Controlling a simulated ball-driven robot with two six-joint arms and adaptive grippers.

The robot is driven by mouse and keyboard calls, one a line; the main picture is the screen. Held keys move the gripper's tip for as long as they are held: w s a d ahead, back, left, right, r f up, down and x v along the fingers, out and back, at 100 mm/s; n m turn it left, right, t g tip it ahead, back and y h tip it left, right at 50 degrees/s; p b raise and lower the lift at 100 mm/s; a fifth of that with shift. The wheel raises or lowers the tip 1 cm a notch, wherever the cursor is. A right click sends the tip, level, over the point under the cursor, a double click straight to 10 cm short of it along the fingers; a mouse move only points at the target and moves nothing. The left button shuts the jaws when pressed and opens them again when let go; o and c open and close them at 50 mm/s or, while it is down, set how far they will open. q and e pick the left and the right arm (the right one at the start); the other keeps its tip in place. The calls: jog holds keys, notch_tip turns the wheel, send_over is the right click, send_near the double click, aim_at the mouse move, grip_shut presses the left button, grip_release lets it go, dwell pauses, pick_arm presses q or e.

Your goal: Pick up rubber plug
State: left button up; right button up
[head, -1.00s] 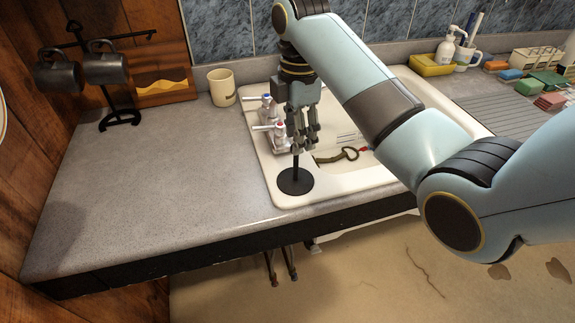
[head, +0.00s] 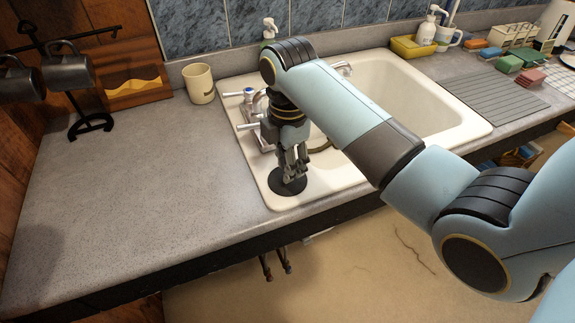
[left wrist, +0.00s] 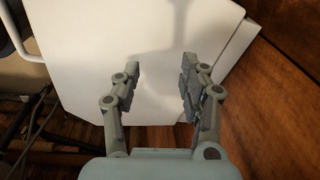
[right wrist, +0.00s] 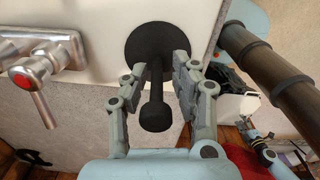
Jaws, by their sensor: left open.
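The rubber plug is a black disc (head: 287,187) with an upright stem and a rounded knob, at the front left corner of the white sink rim. In the right wrist view its disc (right wrist: 150,38) and knob (right wrist: 155,116) show clearly. My right gripper (head: 291,176) points down over the plug. In the right wrist view its fingers (right wrist: 160,70) stand either side of the stem, with a narrow gap on the right side, so they do not look clamped. My left gripper (left wrist: 160,75) is open and empty, and is out of the head view.
The sink (head: 430,85) has taps (head: 250,98) just left of my right gripper. A cream mug (head: 199,84) and a rack with dark mugs (head: 68,70) stand at the back left. The counter at left (head: 130,185) is clear. A soap dispenser (head: 427,30) stands at the back right.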

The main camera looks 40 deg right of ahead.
pick_arm(q)
jog(key=shift+s, duration=0.55)
pick_arm(e)
jog(key=shift+w, duration=0.15)
jog(key=shift+c, duration=2.2)
pick_arm(q)
jog(key=shift+w, duration=0.85)
pick_arm(e)
grip_shut()
